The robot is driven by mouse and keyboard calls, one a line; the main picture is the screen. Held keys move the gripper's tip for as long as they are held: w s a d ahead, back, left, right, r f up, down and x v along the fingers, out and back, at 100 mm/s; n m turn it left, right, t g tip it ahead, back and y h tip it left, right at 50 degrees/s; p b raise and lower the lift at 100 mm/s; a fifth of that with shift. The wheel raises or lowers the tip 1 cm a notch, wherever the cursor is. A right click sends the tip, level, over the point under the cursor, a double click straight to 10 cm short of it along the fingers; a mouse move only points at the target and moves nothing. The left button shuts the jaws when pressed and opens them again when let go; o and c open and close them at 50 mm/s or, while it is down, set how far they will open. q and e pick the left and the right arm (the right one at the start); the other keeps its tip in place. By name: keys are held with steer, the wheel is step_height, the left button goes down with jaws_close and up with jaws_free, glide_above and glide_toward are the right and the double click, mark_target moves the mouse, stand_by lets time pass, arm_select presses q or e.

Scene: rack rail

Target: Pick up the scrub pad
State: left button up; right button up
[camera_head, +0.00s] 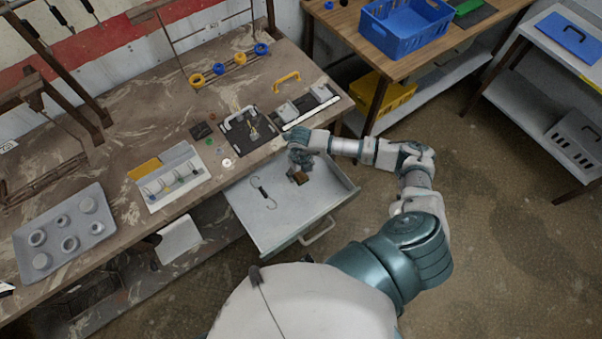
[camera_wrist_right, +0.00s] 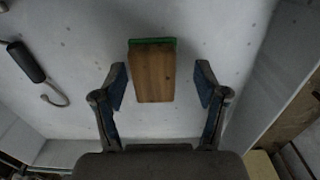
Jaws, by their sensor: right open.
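The scrub pad is a brown block with a green edge. It lies in the open drawer (camera_head: 258,222), below my right gripper in the head view (camera_head: 298,178). In the right wrist view the scrub pad (camera_wrist_right: 153,76) sits between the two blue-lined fingers of my right gripper (camera_wrist_right: 161,84). The fingers are open, with a gap on each side of the pad. My right gripper also shows in the head view (camera_head: 301,160), over the right part of the drawer. My left gripper is not in view.
A dark hooked tool lies in the drawer left of the pad, seen in the head view (camera_head: 263,192) and the right wrist view (camera_wrist_right: 34,68). The drawer wall (camera_wrist_right: 268,75) rises right of the fingers. The cluttered workbench (camera_head: 150,112) stands behind the drawer.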

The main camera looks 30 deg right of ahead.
mark_target(299, 173)
steer(key=shift+a+r, duration=0.1)
steer(key=shift+a, duration=0.3)
steer(key=shift+c, duration=0.3)
steer(key=shift+a, duration=0.15)
steer(key=c, duration=1.2)
steer(key=shift+o, duration=0.2)
steer(key=shift+d, duration=0.4)
steer(key=shift+r, duration=0.25)
steer(key=r, duration=0.9)
steer(key=shift+a, duration=0.2)
steer(key=shift+r, duration=0.25)
steer(key=shift+d, duration=0.1)
